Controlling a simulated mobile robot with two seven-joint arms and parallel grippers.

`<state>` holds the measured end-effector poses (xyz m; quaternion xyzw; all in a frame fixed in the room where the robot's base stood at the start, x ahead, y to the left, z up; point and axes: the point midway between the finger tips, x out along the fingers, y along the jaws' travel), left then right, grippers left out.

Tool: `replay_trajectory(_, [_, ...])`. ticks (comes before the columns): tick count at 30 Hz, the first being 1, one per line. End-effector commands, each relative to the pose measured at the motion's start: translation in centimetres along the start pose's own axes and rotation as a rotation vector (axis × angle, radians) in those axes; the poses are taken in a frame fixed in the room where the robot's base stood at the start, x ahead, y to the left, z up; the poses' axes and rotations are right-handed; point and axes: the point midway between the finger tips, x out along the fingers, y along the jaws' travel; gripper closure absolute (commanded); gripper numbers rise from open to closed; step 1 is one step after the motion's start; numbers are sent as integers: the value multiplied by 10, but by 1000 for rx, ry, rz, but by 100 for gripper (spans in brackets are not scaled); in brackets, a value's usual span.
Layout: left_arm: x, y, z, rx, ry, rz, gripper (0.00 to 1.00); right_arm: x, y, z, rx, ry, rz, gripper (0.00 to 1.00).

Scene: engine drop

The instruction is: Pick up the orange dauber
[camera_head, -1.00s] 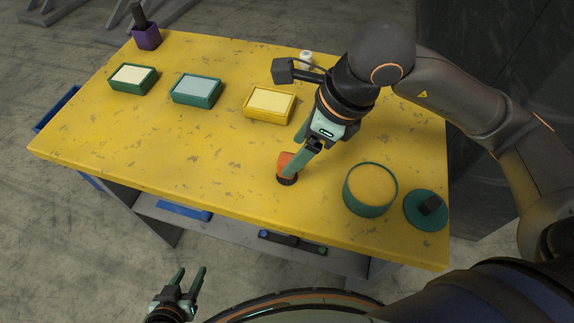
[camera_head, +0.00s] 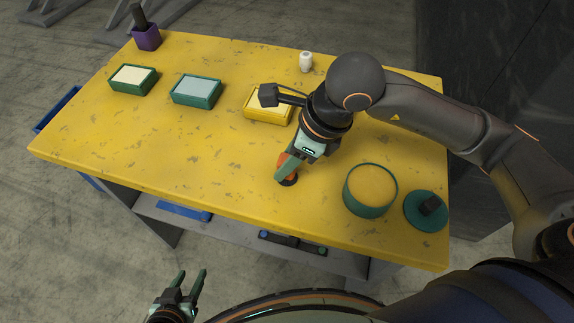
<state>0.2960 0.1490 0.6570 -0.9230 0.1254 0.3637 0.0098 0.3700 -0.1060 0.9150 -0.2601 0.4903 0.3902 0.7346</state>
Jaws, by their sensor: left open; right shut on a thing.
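The orange dauber (camera_head: 281,160), with a dark base (camera_head: 289,183), stands on the yellow table near its front edge, right of the middle. My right gripper (camera_head: 284,172) reaches down onto it from the upper right and is shut on it. The fingers hide much of the dauber. Its base looks to be on or just at the table top; I cannot tell if there is a gap. My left gripper (camera_head: 188,283) is open and empty, low in front of the table.
On the yellow table (camera_head: 180,135) are a green box with a cream pad (camera_head: 133,79), a green box with a blue-grey pad (camera_head: 196,89), a yellow box (camera_head: 268,117), a white bottle (camera_head: 306,62), a purple holder (camera_head: 147,37), a green ring container (camera_head: 370,205) and a green lid (camera_head: 418,216).

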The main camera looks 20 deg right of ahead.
Motion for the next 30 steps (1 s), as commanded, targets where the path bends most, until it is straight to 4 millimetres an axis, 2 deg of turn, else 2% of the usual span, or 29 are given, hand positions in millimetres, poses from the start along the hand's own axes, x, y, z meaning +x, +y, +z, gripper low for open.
replay_trajectory(1, [0,0,0,0,0,0,50,0,0,0,0,0,0,77])
replay_trajectory(7, [0,0,-1,0,3,0,50,0,0,0,0,0,-1,99])
replay_trajectory(22, [-1,0,-4,0,6,0,50,-5,-1,2,-1,-2,-2,100])
replay_trajectory(26, [-2,0,-5,0,7,-1,50,-17,-1,8,-1,-3,-3,100])
replay_trajectory(29, [-4,0,-6,0,10,-2,50,-33,-1,14,-3,-4,-4,100])
replay_trajectory(30, [-3,0,-5,-1,10,-2,50,-42,0,9,-2,-3,-6,100])
